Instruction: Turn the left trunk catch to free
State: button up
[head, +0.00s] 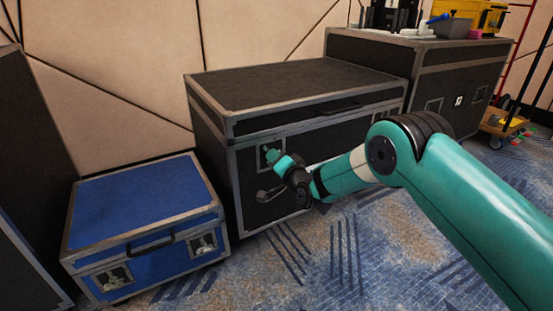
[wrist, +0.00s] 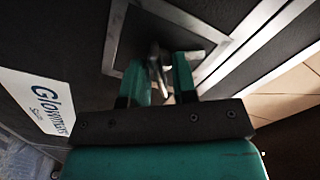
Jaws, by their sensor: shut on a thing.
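The black trunk (head: 310,85) with grey metal edging stands against the wall, its lid down. Its left catch (head: 264,151) sits in a square recessed plate on the front, partly covered by my gripper (head: 272,156). In the wrist view the catch (wrist: 155,50) is a small metal wing piece in the dark plate. My gripper (wrist: 163,72) is shut on this wing, with one teal finger on each side. The wing's exact angle is hard to tell, as the fingers hide part of it.
A blue case (head: 140,200) with two catches of its own stands left of the trunk. Another black case (head: 455,85) stands to the right with tools on top. A white label (wrist: 40,105) shows on the trunk front. Patterned carpet (head: 330,250) lies clear in front.

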jog(key=n, duration=0.5)
jog(key=shift+n, duration=0.3)
jog(key=n, duration=0.5)
jog(key=shift+n, duration=0.3)
jog(key=o, duration=0.6)
jog(key=shift+d, duration=0.1)
